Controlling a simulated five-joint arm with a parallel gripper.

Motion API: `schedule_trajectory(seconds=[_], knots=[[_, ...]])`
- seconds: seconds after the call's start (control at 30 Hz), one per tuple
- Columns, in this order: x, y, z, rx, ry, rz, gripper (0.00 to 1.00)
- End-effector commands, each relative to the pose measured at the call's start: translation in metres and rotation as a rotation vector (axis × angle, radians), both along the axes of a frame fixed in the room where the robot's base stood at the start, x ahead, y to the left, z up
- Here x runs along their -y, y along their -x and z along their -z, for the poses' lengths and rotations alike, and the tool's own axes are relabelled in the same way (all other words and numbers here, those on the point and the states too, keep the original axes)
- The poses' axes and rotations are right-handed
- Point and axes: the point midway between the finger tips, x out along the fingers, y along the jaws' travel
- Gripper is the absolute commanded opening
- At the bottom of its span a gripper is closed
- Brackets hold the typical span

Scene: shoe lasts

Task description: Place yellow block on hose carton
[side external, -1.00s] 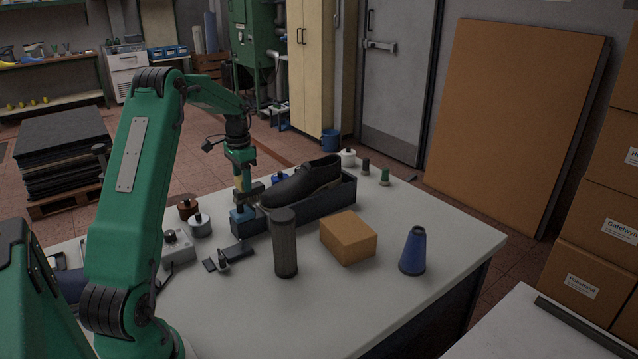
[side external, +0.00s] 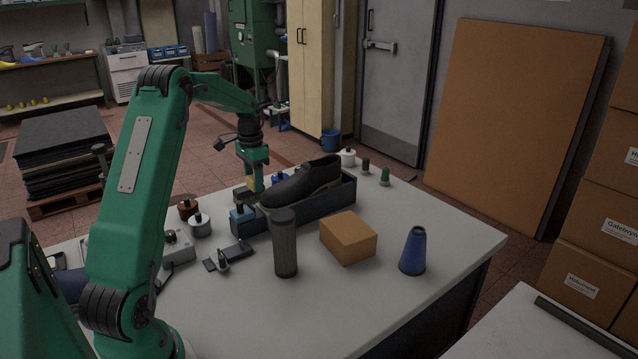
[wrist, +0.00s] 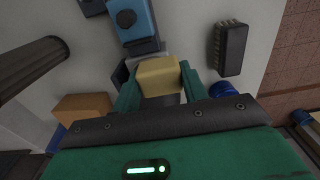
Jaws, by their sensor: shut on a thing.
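The yellow block (side external: 252,185) is held in my gripper (side external: 256,183), above the far side of the table, left of the dark shoe. In the wrist view the yellow block (wrist: 158,77) sits between the green fingers of my gripper (wrist: 158,84), which are shut on it. A plain orange-brown carton (side external: 348,238) stands on the table, right of the black cylinder, and looks like the hose carton; I see no label on it. It also shows at the lower left of the wrist view (wrist: 82,107), partly hidden by my gripper. Its top is bare, and the block is apart from it.
A black ribbed cylinder (side external: 285,245) stands upright beside the carton. A black shoe (side external: 302,183) rests on a long dark box (side external: 312,205). A blue cone (side external: 413,250) stands to the right. A blue container (side external: 241,217) stands near my gripper.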

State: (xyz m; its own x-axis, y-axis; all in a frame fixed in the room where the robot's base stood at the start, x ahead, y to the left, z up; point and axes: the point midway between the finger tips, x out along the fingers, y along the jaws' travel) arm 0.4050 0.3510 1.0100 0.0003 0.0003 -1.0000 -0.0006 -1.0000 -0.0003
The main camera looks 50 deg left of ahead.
Motion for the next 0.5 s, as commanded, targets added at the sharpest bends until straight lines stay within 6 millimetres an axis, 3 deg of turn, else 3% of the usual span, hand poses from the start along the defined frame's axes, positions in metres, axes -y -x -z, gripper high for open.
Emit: schedule_trajectory(seconds=[0.27, 0.5], knots=[[0.073, -0.045, -0.016, 0.001, -0.001, 0.009, 0.21], [0.149, -0.076, -0.03, 0.001, 0.0, 0.008, 0.21]])
